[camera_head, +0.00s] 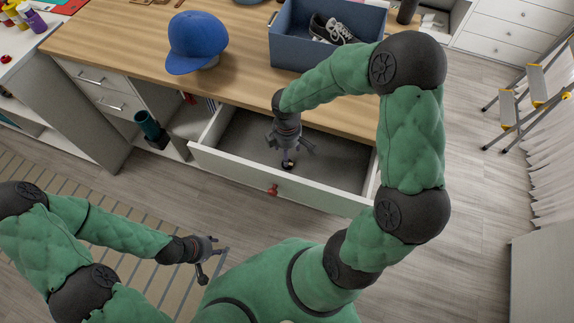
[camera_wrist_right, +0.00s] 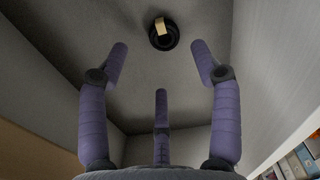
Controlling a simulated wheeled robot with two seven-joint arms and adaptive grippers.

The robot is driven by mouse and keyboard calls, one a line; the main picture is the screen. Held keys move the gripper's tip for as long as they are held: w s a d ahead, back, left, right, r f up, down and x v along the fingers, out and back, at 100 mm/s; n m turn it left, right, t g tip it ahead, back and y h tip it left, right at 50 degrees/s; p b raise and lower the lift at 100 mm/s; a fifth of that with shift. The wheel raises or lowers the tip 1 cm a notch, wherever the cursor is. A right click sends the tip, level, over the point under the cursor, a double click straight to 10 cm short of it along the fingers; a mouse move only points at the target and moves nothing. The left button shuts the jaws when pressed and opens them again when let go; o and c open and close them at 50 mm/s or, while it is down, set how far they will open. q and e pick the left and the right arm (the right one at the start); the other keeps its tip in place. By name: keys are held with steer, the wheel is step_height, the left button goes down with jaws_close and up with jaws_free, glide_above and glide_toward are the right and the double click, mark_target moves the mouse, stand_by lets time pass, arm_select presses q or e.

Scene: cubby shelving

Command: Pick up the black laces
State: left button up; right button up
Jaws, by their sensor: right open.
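The black laces (camera_wrist_right: 158,42) form a small dark coil with a pale yellow band, lying on the grey drawer floor in the right wrist view. In the head view they show as a small dark spot (camera_head: 288,165) just below my right gripper (camera_head: 289,151). My right gripper reaches down into the open drawer (camera_head: 235,165). In the wrist view its three purple fingers (camera_wrist_right: 160,62) are spread and empty, with the laces beyond the tips. My left gripper (camera_head: 212,259) is open and empty above the floor at the lower left.
The drawer's front panel with a red knob (camera_head: 272,190) and its side walls surround my right gripper. The wooden countertop (camera_head: 120,45) lies above, holding a blue cap (camera_head: 196,40) and a blue bin (camera_head: 285,50) with a sneaker (camera_head: 333,28). A stepladder (camera_head: 536,82) stands at the right.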

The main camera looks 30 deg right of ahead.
steer(key=f+b, duration=0.1)
steer(key=f, duration=0.1)
steer(key=f+b, duration=0.1)
steer(key=s+f+b, duration=0.1)
steer(key=f, duration=0.1)
steer(key=shift+f, duration=0.35)
steer(key=shift+w, duration=0.1)
steer(key=c, duration=0.8)
